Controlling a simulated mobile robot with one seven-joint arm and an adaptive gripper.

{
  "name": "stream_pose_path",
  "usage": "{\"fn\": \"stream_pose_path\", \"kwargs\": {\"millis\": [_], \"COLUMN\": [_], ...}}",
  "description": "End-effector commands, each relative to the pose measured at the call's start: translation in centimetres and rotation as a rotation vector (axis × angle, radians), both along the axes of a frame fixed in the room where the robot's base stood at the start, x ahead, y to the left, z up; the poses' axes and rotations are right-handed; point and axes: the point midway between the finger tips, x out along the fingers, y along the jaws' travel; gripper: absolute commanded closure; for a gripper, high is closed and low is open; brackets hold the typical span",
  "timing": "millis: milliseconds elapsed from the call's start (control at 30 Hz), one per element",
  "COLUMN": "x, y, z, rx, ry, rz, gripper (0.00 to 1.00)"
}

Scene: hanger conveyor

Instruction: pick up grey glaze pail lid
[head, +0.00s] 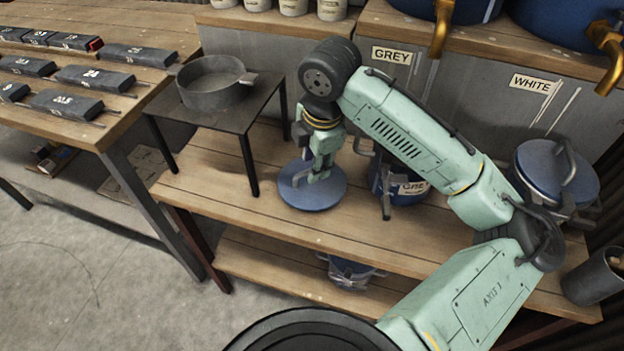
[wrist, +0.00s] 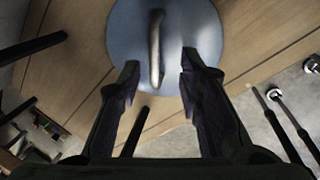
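The grey glaze pail lid, a round blue-grey disc (head: 308,201), lies flat on the wooden bench, left of the grey-labelled blue pail (head: 412,188). In the wrist view the lid (wrist: 203,28) shows its upright bar handle (wrist: 156,40) at the centre. My gripper (head: 318,172) points down over the lid. In the wrist view my gripper (wrist: 160,66) is open, with one finger on each side of the handle and a gap on both sides. My fingers hide part of the lid in the head view.
A low dark stand (head: 215,115) with a grey pan (head: 213,85) stands left of the lid. A second lidded blue pail (head: 553,170) is at the right. The bench (head: 290,232) is clear in front of the lid.

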Motion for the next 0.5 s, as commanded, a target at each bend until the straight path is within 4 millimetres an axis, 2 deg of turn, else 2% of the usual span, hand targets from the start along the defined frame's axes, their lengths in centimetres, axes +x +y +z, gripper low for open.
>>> {"fn": "stream_pose_path", "kwargs": {"millis": [300, 500], "x": [1.1, 1.2], "y": [0.9, 0.9], "z": [-4.0, -4.6], "rx": [0.0, 0.001], "ry": [0.001, -0.001], "rz": [0.0, 0.001], "gripper": [0.67, 0.67]}}
